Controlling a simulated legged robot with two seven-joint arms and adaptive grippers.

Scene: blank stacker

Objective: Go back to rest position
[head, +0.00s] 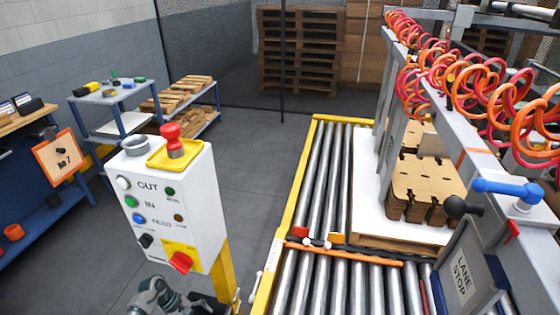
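Part of my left arm shows at the bottom edge, below the white control box (172,205). The dark end of my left gripper (205,302) is cut off by the frame and lies near the foot of the yellow post (226,270). Its fingers are not clear, and I see nothing held in it. My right gripper is not in view. The control box carries OUT, IN and FEED buttons, a red mushroom button (172,140) on a yellow top plate, and a red knob (180,262) on its lower front.
A roller conveyor (310,280) with yellow edges runs along the right. A pallet with a white sheet (368,215) and brown cardboard blanks (425,185) sits on it. Grey floor (250,160) is open between box and conveyor.

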